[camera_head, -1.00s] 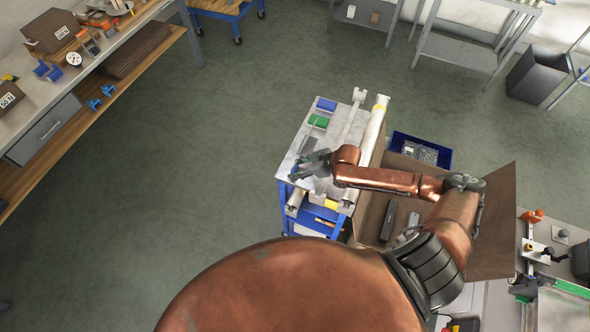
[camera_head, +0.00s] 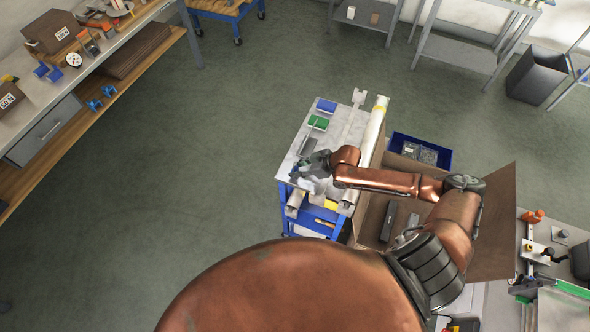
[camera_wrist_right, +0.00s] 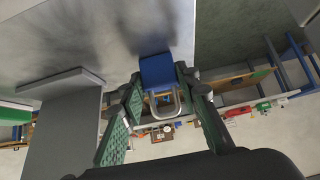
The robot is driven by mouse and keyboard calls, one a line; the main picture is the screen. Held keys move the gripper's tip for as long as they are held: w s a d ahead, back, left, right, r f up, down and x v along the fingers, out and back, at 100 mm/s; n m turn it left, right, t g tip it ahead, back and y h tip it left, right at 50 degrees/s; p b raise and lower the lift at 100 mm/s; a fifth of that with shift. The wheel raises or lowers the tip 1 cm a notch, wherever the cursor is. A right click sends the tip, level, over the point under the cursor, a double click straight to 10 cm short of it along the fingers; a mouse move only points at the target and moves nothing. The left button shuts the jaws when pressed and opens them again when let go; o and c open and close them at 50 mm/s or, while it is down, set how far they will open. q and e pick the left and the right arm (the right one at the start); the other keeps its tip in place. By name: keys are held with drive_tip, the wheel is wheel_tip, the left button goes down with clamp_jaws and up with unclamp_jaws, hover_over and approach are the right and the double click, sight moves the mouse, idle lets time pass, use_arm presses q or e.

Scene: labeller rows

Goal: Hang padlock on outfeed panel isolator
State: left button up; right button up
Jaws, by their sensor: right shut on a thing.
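My right gripper (camera_head: 308,163) is over the near left corner of the cart top in the head view. In the right wrist view its two fingers (camera_wrist_right: 160,92) are shut on a blue padlock (camera_wrist_right: 157,69) with a grey shackle. The blue body sits between the fingertips and the shackle points back toward the palm. The padlock cannot be made out in the head view, where the gripper covers that spot. My left gripper is not in view. I cannot pick out the outfeed panel isolator in either view.
The blue cart (camera_head: 345,139) carries a blue item (camera_head: 326,105), a green item (camera_head: 318,122) and a long pale roll (camera_head: 372,133). An open cardboard box (camera_head: 490,225) and a blue bin (camera_head: 420,150) stand to its right. A workbench (camera_head: 90,65) lies far left, with clear floor between.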

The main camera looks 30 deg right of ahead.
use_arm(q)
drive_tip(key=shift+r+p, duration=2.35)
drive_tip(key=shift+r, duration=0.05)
use_arm(e)
drive_tip(key=shift+r, duration=2.5)
drive_tip(key=shift+r, duration=0.35)
use_arm(q)
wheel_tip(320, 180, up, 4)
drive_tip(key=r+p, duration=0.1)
drive_tip(key=p, duration=0.3)
use_arm(e)
wheel_tip(320, 180, up, 7)
drive_tip(key=a+m+b, duration=0.2)
drive_tip(key=a+b, duration=0.7)
drive_tip(key=a, duration=0.3)
use_arm(q)
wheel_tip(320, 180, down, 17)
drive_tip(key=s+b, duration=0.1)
drive_tip(key=b, duration=0.6)
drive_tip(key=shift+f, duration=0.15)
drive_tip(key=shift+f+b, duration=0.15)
drive_tip(key=shift+b, duration=0.15)
use_arm(e)
drive_tip(key=s+d+r+m+t+h, duration=0.2)
drive_tip(key=s+d+r+m+h, duration=0.1)
drive_tip(key=r+m+h, duration=0.1)
drive_tip(key=shift+s+d+r+m+h, duration=0.2)
drive_tip(key=shift+r+m+h, duration=0.2)
drive_tip(key=shift+m+h, duration=0.6)
